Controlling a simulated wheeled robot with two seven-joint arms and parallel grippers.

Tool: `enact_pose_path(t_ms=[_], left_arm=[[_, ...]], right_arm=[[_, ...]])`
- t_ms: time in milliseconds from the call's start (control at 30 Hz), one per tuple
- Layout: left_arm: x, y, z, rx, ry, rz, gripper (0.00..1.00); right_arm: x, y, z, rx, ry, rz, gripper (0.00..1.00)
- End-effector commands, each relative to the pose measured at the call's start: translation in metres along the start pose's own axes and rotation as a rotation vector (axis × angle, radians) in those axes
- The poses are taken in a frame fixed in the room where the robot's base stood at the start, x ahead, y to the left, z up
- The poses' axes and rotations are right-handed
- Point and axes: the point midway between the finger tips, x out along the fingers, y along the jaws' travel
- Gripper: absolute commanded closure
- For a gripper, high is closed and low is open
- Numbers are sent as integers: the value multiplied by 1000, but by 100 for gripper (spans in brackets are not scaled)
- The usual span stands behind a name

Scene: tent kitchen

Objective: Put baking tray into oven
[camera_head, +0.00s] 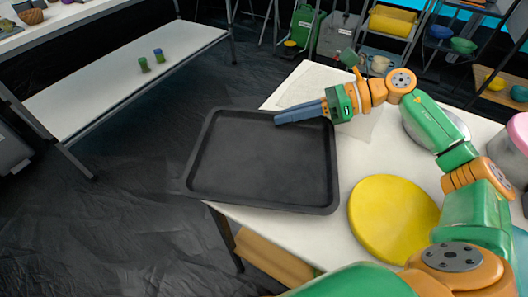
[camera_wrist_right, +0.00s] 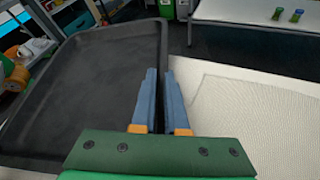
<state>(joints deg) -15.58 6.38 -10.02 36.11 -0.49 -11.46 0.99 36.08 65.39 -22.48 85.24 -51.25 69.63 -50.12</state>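The black rectangular baking tray (camera_head: 263,160) lies flat at the left side of the white table, with much of it out past the table's edge over the dark floor. My right gripper (camera_head: 300,113) is at the tray's upper right rim. In the right wrist view its two blue fingers (camera_wrist_right: 160,95) are close together, one on each side of the rim of the tray (camera_wrist_right: 85,85); they look shut on it. Whether the tray rests on the table or is slightly raised, I cannot tell. My left gripper is not in view. No oven is recognisable.
A yellow round board (camera_head: 392,218) lies on the white table (camera_head: 325,243) right of the tray. A pale mat (camera_head: 358,122) lies under my right forearm. Dark floor is open left of the tray.

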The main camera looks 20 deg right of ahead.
Motion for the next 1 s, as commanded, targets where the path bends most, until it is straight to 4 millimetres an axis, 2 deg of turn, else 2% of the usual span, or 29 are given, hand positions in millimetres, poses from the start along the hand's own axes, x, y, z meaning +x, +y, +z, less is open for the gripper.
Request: enact_pose_path(t_ms=[167, 200, 233, 1000], left_arm=[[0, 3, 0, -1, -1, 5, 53], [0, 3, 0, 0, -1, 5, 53], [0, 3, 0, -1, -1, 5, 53], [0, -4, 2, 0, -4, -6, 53]], right_arm=[[2, 0, 0, -1, 1, 0, 89], [2, 0, -1, -1, 1, 0, 92], [2, 0, -1, -1, 2, 0, 100], [1, 0, -1, -2, 2, 0, 100]])
